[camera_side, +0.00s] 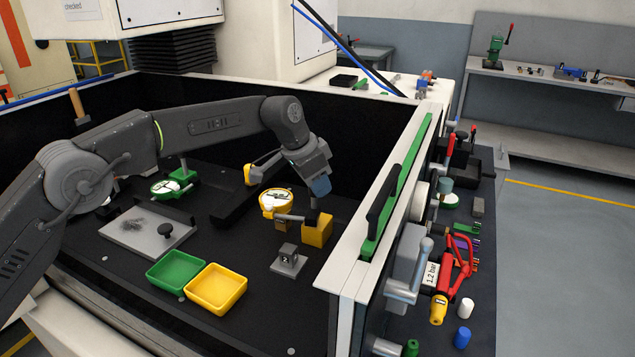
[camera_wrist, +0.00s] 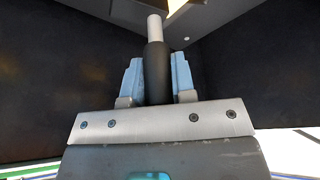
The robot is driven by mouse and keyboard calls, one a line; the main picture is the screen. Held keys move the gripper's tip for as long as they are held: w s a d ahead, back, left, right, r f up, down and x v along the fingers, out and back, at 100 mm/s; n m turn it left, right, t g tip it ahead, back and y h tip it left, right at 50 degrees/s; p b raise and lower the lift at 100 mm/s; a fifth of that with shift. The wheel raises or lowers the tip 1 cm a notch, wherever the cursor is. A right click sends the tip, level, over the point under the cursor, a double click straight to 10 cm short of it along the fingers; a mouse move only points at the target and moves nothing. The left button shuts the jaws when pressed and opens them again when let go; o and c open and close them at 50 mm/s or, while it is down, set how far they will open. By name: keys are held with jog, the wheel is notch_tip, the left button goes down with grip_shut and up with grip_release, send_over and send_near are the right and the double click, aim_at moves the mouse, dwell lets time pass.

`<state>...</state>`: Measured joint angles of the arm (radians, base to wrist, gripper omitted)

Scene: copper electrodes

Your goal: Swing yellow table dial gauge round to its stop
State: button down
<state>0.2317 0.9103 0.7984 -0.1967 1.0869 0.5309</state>
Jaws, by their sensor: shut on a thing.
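The yellow table dial gauge (camera_side: 276,201) has a round white face in a yellow rim. It sits to the left of a yellow block (camera_side: 317,231), with a light grey arm running between them. My gripper (camera_side: 318,186), with blue fingers, is above the yellow block and right of the dial. In the wrist view my gripper (camera_wrist: 157,78) is shut on a black grip (camera_wrist: 156,72), one finger on each side. A pale rod (camera_wrist: 154,28) extends from this grip. The gauge's stop cannot be made out.
A green dial gauge (camera_side: 166,187) stands farther left. A grey plate with a black knob (camera_side: 165,230), a green tray (camera_side: 176,257), a yellow tray (camera_side: 230,303) and a small grey block (camera_side: 289,259) are nearer. A white-topped wall (camera_side: 347,262) bounds the right.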

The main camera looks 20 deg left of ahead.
jog(key=shift+n, duration=0.3)
jog(key=n+y, duration=0.1)
jog(key=n, duration=0.1)
jog(key=shift+r+n+t, duration=0.1)
jog(key=shift+n+t, duration=0.3)
jog(key=n+y, duration=0.1)
jog(key=n, duration=0.3)
jog(key=shift+w+a+y, duration=0.1)
jog(key=shift+a+y, duration=0.1)
jog(key=shift+y, duration=0.2)
jog(key=n+y, duration=0.1)
jog(key=n, duration=0.3)
jog(key=shift+a, duration=0.15)
jog(key=shift+a+n+y, duration=0.1)
jog(key=shift+n+y, duration=0.7)
jog(key=shift+n, duration=0.9)
jog(key=shift+n+g, duration=0.3)
jog(key=c, duration=0.9)
grip_release()
jog(key=shift+c, duration=0.2)
